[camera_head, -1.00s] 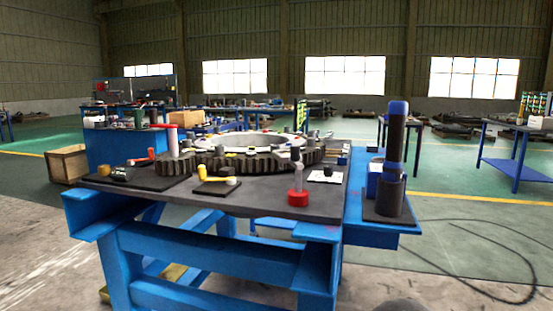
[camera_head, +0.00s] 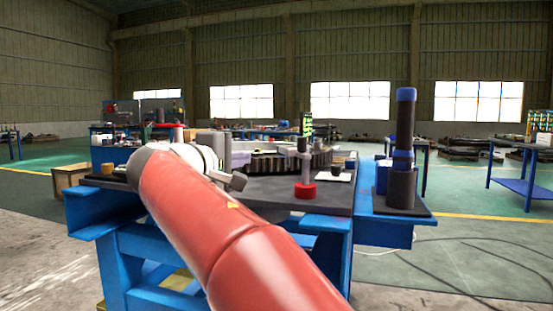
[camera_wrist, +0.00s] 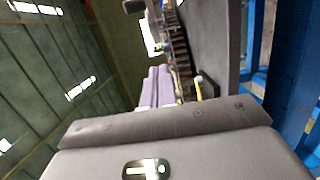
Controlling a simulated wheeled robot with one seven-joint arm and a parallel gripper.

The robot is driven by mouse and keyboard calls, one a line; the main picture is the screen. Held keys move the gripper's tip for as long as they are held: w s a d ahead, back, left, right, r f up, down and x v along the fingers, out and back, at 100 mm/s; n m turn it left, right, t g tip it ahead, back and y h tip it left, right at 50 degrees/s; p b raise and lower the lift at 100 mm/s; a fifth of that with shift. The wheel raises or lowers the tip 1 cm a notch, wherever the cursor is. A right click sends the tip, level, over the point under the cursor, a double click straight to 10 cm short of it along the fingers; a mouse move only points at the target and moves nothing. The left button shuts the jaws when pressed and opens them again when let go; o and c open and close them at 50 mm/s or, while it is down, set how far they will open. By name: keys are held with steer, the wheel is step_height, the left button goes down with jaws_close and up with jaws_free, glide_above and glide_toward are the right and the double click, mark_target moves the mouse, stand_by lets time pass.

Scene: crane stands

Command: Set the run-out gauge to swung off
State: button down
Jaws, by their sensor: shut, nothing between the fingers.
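The device I take for the run-out gauge is a grey post (camera_head: 305,168) on a round red base (camera_head: 305,190). It stands upright near the front right of the dark table top, with a dark head on top. A short piece reaches left from its head toward the toothed ring; I cannot tell whether it touches. My red arm hides the table's front left.
A large toothed ring (camera_head: 290,162) lies behind the gauge. A small dark knob on a white plate (camera_head: 336,172) is right of it. A tall dark column with blue bands (camera_head: 403,150) stands at the table's right. A yellow handle (camera_wrist: 198,88) shows in the wrist view.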

steer(key=shift+a+r+t, duration=0.3)
steer(key=shift+a+r, duration=0.15)
steer(key=shift+a, duration=0.3)
steer(key=shift+w+d, duration=0.1)
steer(key=p, duration=0.2)
glide_toward(282, 147)
steer(key=w, duration=0.3)
steer(key=shift+w+d+b, duration=0.25)
steer(key=shift+d+b, duration=0.2)
steer(key=shift+d, duration=0.7)
steer(key=shift+w+d, duration=0.15)
steer(key=shift+d, duration=0.4)
steer(key=shift+w+d+h, duration=0.1)
steer(key=shift+h, duration=0.2)
